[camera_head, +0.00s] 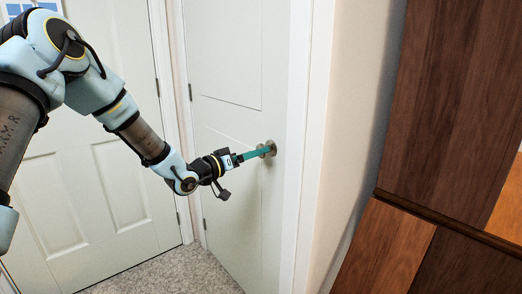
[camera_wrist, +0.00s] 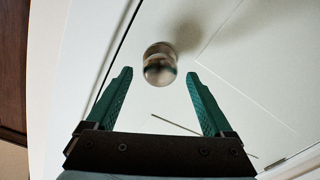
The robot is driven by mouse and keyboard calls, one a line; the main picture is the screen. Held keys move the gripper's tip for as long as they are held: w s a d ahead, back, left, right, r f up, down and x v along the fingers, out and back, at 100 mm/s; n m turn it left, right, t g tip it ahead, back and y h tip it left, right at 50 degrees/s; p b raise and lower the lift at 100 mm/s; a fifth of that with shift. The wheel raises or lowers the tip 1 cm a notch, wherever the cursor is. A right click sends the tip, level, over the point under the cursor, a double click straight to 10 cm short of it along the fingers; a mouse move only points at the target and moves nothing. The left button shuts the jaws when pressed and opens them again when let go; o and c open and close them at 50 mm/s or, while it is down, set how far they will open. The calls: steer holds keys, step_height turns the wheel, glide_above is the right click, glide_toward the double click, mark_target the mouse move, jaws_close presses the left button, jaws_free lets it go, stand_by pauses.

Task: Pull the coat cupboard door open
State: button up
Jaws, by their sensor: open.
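The coat cupboard door (camera_head: 223,127) is a pale panelled door in a white frame, and it looks closed. Its round metal knob (camera_head: 270,149) is near the door's right edge in the head view. In the wrist view the knob (camera_wrist: 160,64) shows ahead of the fingertips, in the space between them. My gripper (camera_head: 258,153) is open with its green fingers pointing at the knob. In the wrist view the two fingers of my gripper (camera_wrist: 159,73) are spread to either side below the knob. I cannot tell whether they touch it; nothing is held.
Another pale panelled door (camera_head: 75,190) stands to the left, with hinges between the two doors. A dark wooden cabinet (camera_head: 455,100) stands on the right, past a narrow wall. Grey speckled carpet (camera_head: 165,272) is clear in front of the doors.

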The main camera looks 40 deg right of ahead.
steer(key=shift+d, duration=1.55)
jaws_close()
